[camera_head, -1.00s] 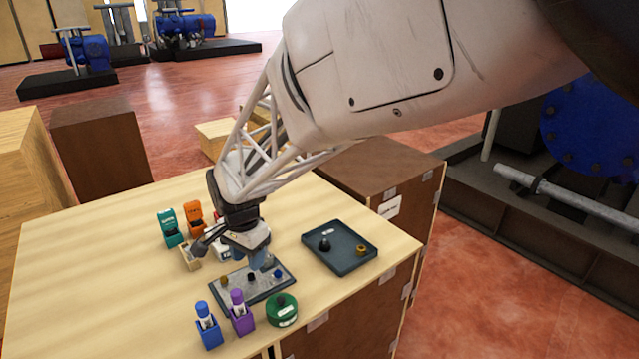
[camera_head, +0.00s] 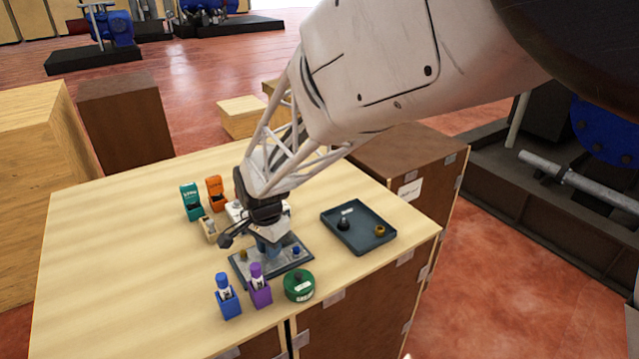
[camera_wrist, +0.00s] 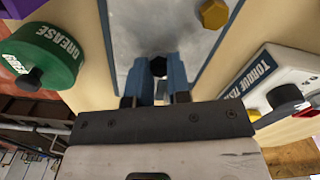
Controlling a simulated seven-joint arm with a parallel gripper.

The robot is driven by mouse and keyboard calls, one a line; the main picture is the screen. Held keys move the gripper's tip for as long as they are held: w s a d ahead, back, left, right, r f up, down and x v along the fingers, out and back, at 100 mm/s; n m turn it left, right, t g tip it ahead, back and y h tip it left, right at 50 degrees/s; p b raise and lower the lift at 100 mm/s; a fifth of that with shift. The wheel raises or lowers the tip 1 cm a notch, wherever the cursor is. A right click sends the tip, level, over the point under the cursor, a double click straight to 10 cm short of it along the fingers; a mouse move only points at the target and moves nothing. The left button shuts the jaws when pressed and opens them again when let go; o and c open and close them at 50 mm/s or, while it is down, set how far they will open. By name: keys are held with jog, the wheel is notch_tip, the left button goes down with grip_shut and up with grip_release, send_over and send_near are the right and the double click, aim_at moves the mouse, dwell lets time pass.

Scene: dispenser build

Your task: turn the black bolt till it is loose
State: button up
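The black bolt (camera_wrist: 158,66) stands on the grey plate (camera_wrist: 130,20), with its head facing the wrist camera. My gripper (camera_wrist: 158,72) has a blue finger on each side of the bolt head, very close to it. I cannot tell whether the fingers press on it. In the head view my gripper (camera_head: 270,249) is low over the plate (camera_head: 299,262) and hides the black bolt.
The green grease tin (camera_head: 299,286) and blue (camera_head: 229,302) and purple (camera_head: 260,293) holders stand in front of the plate. A dark tray (camera_head: 371,244) with black and gold pieces is to the right. The torque tester (camera_wrist: 270,75) is close beside my gripper.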

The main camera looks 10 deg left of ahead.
grip_shut()
jog(key=shift+n, duration=0.8)
jog(key=o, duration=0.5)
grip_release()
jog(key=shift+o, duration=0.2)
jog(key=shift+r, duration=0.1)
jog(key=shift+r, duration=3.85)
